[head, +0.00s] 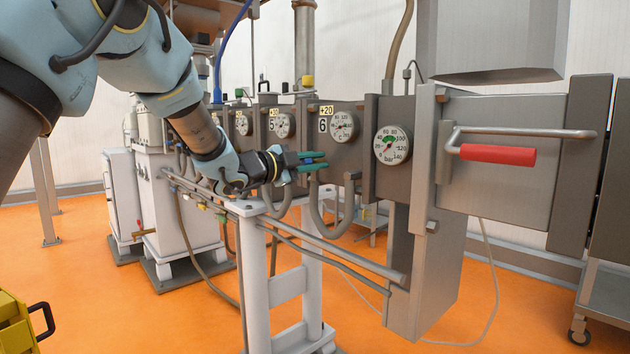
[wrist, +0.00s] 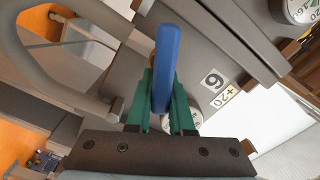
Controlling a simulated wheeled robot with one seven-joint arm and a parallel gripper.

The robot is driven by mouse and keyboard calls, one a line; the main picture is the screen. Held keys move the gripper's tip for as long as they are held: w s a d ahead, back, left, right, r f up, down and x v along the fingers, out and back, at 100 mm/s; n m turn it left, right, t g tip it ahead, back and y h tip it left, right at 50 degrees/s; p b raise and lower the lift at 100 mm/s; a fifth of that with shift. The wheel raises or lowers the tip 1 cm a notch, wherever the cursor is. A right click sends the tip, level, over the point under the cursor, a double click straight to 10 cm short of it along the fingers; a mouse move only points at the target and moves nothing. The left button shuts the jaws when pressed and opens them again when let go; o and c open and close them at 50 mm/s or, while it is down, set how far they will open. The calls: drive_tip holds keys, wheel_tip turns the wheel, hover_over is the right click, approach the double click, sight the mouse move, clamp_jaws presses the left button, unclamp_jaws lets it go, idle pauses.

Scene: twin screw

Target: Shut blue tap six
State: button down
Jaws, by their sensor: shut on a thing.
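The blue tap handle (wrist: 167,45) is a long flat lever in the wrist view. The green fingers of my gripper (wrist: 163,98) are closed on it, one on each side. Its far end sticks out beyond the fingertips. A plate marked 6 (wrist: 212,80) is just to the right of it. In the head view my gripper (head: 313,160) is at the front of the section marked 6 (head: 323,125), below its round gauge (head: 343,126).
A bent grey hose (head: 333,228) hangs below my gripper. A white stand (head: 256,270) with pipes is in front of the machine. A lever with a red grip (head: 497,154) is to the right. Sections farther left carry similar gauges.

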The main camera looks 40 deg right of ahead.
drive_tip(key=m+b, duration=0.1)
drive_tip(key=b, duration=0.1)
drive_tip(key=f+m+b, duration=0.1)
drive_tip(key=m+b, duration=0.2)
drive_tip(key=b, duration=0.1)
drive_tip(key=shift+s+f+m, duration=0.15)
drive_tip(key=shift+f+m, duration=0.15)
drive_tip(key=shift+m+b, duration=0.3)
drive_tip(key=shift+b, duration=0.25)
drive_tip(key=shift+m, duration=0.3)
drive_tip(key=c, duration=0.8)
unclamp_jaws()
drive_tip(key=shift+r, duration=0.1)
drive_tip(key=a, duration=1.1)
drive_tip(key=shift+w, duration=0.3)
drive_tip(key=shift+d, duration=0.1)
